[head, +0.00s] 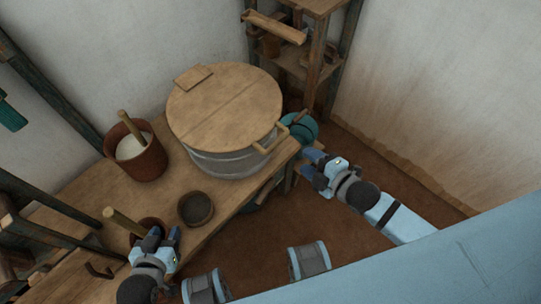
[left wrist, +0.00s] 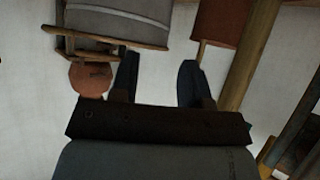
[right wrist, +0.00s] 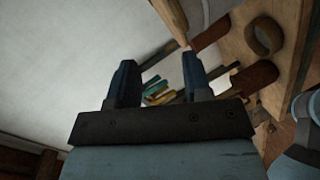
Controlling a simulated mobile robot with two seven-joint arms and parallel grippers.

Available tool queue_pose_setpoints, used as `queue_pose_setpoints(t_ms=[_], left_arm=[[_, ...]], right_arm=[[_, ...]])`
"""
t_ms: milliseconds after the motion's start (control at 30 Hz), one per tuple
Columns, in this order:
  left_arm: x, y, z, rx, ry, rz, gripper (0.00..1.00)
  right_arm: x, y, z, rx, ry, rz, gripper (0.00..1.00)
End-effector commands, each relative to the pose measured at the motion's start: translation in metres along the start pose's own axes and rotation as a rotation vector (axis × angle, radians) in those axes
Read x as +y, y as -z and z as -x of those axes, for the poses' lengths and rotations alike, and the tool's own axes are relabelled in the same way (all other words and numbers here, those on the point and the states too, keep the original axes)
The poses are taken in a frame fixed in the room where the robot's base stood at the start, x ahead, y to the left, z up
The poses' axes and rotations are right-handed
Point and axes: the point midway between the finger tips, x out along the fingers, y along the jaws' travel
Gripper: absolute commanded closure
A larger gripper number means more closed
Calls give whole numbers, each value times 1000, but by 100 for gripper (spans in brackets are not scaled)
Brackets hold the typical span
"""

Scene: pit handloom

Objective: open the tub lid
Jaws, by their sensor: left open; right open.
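The round wooden lid (head: 222,112) lies flat over the grey tub (head: 225,165) on the bench and covers its mouth. A seam crosses the lid, and a small flat wooden piece (head: 193,77) shows at its far-left edge. A wooden handle (head: 270,138) sticks out at the tub's right front, near the lid's rim. My right gripper (head: 306,163) is open and empty, right of the tub and apart from the handle. My left gripper (head: 165,233) is open, low in front of the tub beside a small pot with a stick. I see nothing between its fingers (left wrist: 158,68).
A red-brown bucket (head: 145,160) with white contents and a stick stands left of the tub. A dark bowl (head: 196,208) sits in front. A teal round thing (head: 300,127) is close behind my right gripper. A wooden shelf (head: 310,60) stands at the back.

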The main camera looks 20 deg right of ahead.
Motion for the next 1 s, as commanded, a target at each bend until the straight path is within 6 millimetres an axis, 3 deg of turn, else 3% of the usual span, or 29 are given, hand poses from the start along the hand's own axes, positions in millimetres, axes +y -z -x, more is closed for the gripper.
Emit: queue_pose_setpoints(t_ms=[33, 100, 300, 467, 1000], left_arm=[[0, -23, -15, 0, -6, -3, 57], [1, -32, -21, -4, -11, -6, 57], [2, -36, -26, 4, -14, -5, 57], [2, -34, -25, 5, -14, -3, 57], [3, -37, -29, 21, -12, -10, 57]], right_arm=[[-20, -11, -10, 22, -10, 92, 55], [-24, -15, -15, 45, -24, 202, 55], [-28, -19, -21, 78, -48, 368, 55], [-25, -18, -31, 80, -52, 385, 55], [-22, -9, -135, 80, -50, 381, 55]])
